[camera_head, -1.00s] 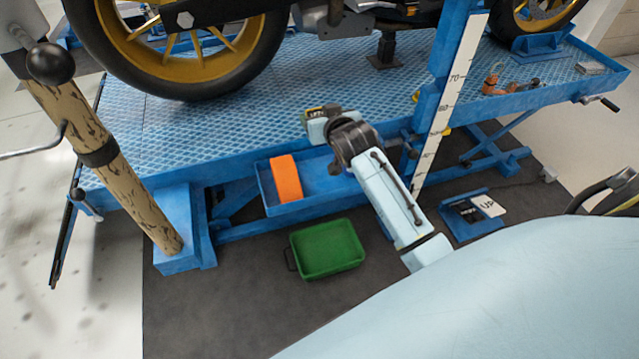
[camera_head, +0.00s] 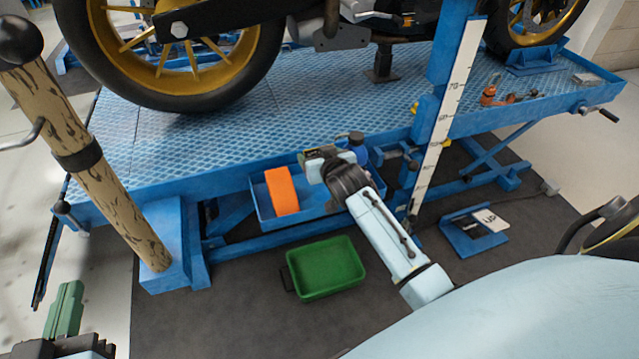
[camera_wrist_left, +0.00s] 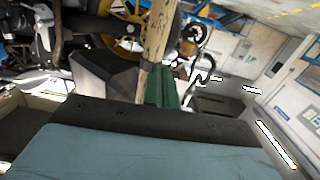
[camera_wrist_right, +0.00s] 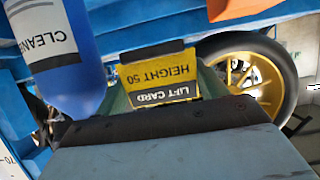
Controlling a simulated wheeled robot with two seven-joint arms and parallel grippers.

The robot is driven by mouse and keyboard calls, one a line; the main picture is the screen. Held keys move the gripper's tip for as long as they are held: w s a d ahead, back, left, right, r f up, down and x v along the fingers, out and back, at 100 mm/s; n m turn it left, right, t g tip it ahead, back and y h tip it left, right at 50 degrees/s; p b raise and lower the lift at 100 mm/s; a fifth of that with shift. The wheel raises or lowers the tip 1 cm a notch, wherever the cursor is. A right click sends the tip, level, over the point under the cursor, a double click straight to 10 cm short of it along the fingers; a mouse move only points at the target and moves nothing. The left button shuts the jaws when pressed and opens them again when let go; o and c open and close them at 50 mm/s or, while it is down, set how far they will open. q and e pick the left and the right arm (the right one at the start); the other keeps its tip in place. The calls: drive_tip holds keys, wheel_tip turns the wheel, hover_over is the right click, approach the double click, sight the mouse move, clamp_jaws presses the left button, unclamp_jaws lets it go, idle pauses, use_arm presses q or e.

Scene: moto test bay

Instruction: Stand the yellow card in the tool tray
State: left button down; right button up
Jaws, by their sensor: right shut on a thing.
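The yellow card (camera_wrist_right: 165,80) shows in the right wrist view, with a black band and the words LIFT CARD HEIGHT 50. My right gripper (camera_head: 314,160) is shut on it, and the card (camera_head: 309,153) shows small in the head view. The gripper appears over the right part of the blue tool tray (camera_head: 290,221), under the lift platform; the arm hides part of the tray. An orange block (camera_head: 282,190) stands in the tray's left part. My left gripper (camera_head: 66,308) is at the lower left, away from the tray; its green fingers (camera_wrist_left: 160,86) look together and empty.
A blue cleaner bottle (camera_wrist_right: 65,50) is close beside the card; its top shows in the head view (camera_head: 357,142). A green bin (camera_head: 326,268) sits on the floor. A blue stand (camera_head: 472,240) is to the right. A mottled post (camera_head: 110,190) stands left.

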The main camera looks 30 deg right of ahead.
wheel_tip(320, 180, down, 4)
drive_tip(key=shift+r+b, duration=0.15)
drive_tip(key=shift+b, duration=0.75)
drive_tip(key=shift+f+b, duration=0.4)
drive_tip(key=shift+f, duration=0.25)
wheel_tip(320, 180, down, 3)
drive_tip(key=shift+r+b, duration=0.1)
drive_tip(key=shift+b, duration=0.8)
use_arm(q)
drive_tip(key=s+r+t+h, duration=0.3)
drive_tip(key=s+r+t, duration=0.1)
drive_tip(key=r+t, duration=0.6)
drive_tip(key=shift+s+r, duration=0.2)
drive_tip(key=shift+s, duration=0.2)
use_arm(e)
drive_tip(key=shift+f, duration=0.4)
